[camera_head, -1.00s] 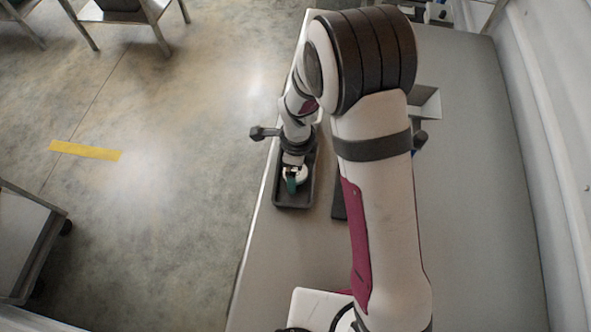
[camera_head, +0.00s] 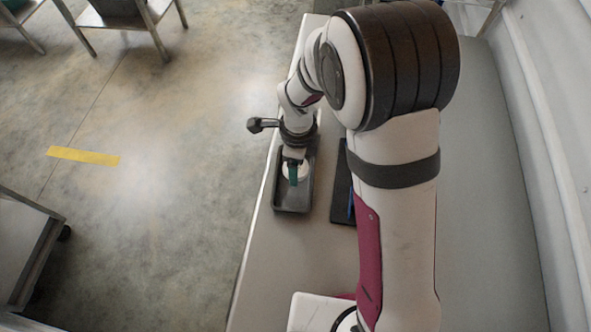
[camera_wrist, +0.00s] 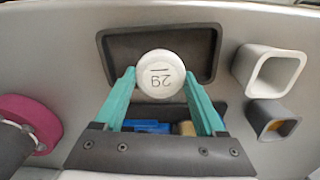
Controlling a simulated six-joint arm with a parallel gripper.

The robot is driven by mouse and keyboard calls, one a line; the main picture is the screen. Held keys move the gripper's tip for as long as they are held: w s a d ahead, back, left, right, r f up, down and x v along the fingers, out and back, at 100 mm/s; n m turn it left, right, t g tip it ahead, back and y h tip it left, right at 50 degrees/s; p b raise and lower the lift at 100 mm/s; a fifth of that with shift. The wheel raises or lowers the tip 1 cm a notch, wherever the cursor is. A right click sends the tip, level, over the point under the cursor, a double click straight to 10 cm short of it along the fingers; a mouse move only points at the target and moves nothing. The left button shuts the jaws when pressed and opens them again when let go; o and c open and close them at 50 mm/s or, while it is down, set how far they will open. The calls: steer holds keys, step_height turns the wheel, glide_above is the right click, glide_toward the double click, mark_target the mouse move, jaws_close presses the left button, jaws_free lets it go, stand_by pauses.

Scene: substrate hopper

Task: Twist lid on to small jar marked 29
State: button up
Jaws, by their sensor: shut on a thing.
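A round white lid marked 29 (camera_wrist: 161,73) faces the camera in the wrist view, its number upside down. My gripper (camera_wrist: 160,76) is shut on it, with one green finger at each side. In the head view the lid (camera_head: 303,170) is a white disc partly covered by my green gripper finger (camera_head: 293,174). It is over the dark tray (camera_head: 291,208), which also shows in the wrist view (camera_wrist: 205,45). The lid hides what is under it, so I cannot see the jar or tell how the lid sits on it.
A second dark tray (camera_head: 340,205) with a blue thing (camera_wrist: 148,126) and a tan thing (camera_wrist: 187,128) lies beside the first. A white square hopper (camera_wrist: 270,70) and a grey one (camera_wrist: 272,119) stand at right in the wrist view. The table edge is close to the left.

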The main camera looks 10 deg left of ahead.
steer(key=d+r, duration=0.6)
steer(key=d, duration=0.5)
steer(key=w+d+r, duration=0.4)
steer(key=w+r, duration=0.1)
steer(key=w, duration=0.1)
step_height(320, 180, down, 6)
steer(key=shift+d+f, duration=0.15)
steer(key=shift+d, duration=0.05)
steer(key=shift+w+f, duration=0.1)
steer(key=shift+f, duration=0.5)
stand_by(0.4)
